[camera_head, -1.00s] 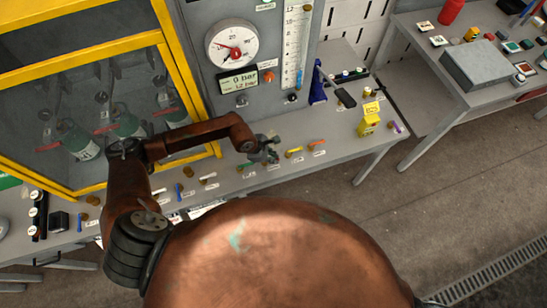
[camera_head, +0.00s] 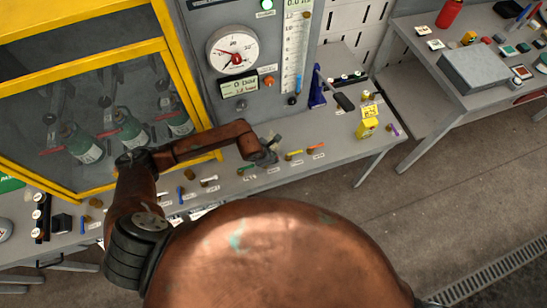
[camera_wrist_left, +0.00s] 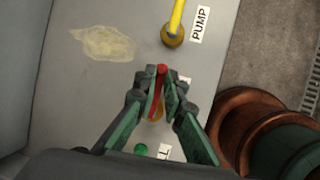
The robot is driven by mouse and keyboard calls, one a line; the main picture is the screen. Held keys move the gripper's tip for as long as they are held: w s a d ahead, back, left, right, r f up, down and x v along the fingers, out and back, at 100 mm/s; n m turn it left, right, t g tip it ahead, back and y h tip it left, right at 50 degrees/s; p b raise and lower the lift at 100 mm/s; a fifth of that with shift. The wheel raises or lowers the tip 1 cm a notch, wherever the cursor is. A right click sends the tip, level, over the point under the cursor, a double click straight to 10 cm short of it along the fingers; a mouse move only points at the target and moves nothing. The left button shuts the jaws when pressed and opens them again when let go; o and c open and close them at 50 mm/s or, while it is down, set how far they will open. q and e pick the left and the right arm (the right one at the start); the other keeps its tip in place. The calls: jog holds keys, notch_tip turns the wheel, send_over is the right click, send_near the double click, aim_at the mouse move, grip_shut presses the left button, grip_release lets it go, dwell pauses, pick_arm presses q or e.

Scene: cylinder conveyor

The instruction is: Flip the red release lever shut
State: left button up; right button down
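The red release lever (camera_wrist_left: 161,80) stands between the fingertips of my left gripper (camera_wrist_left: 161,90) in the left wrist view. The two fingers are drawn close together, one on each side of it, and look shut on it; the exact contact is hard to see. The brass base (camera_wrist_left: 157,114) of the lever is partly hidden between the fingers. In the head view my left gripper (camera_head: 266,154) is over the row of levers along the bench front and hides the red lever. My right gripper is not in view.
A yellow lever (camera_wrist_left: 177,14) labelled PUMP stands just beyond the gripper. A green lever (camera_head: 247,167) is on its other side. The gauge panel (camera_head: 205,85) and yellow-framed cabinet (camera_head: 85,45) rise behind the bench. A yellow box (camera_head: 367,128) stands farther right.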

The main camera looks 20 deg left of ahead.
pick_arm(q)
jog(key=o, duration=0.4)
jog(key=shift+o, duration=0.2)
jog(key=v, duration=1.2)
jog(key=shift+a, duration=0.1)
